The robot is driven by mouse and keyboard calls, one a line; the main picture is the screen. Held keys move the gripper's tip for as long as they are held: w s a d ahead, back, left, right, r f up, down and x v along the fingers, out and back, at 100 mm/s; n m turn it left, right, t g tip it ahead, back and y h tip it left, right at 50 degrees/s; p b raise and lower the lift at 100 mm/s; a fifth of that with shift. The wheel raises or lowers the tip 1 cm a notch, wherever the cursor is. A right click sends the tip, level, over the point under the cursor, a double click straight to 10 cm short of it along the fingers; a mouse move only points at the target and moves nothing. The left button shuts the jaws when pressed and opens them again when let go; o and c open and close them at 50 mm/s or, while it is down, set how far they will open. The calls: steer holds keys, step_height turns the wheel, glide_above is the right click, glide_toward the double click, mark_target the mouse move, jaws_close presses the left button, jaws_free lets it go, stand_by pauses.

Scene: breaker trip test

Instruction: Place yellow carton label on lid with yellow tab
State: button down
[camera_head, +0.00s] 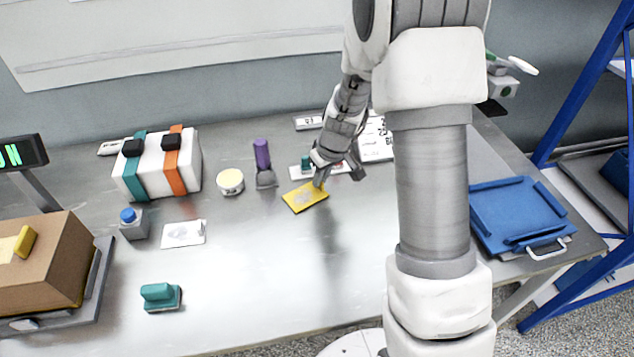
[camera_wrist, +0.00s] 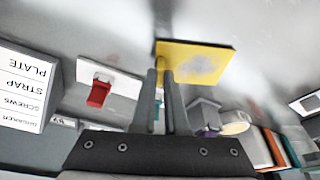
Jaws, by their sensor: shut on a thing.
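The label also shows in the wrist view (camera_wrist: 200,62), at the tips of the two fingers (camera_wrist: 165,80). It is over the middle of the table; whether it touches the surface I cannot tell. The brown carton (camera_head: 60,258) stands at the far left of the head view. A yellow tab (camera_head: 25,241) is on its top, the lid (camera_head: 50,228), well left of my gripper.
A blue tray (camera_head: 520,215) lies right. The front middle is clear.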

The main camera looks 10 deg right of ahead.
steer(key=shift+r, duration=0.5)
step_height(320, 180, up, 3)
steer(key=shift+f+p, duration=0.1)
steer(key=shift+p, duration=0.3)
steer(key=s+d+r, duration=0.7)
steer(key=d, duration=0.2)
steer(key=a+f+m+h+p, duration=0.1)
steer(key=a+f+m+p, duration=0.2)
steer(key=a+p, duration=0.3)
steer(key=shift+s+a+f+m, duration=0.4)
steer(key=shift+a+m, duration=0.3)
steer(key=shift+a, duration=0.9)
steer(key=shift+a, duration=0.15)
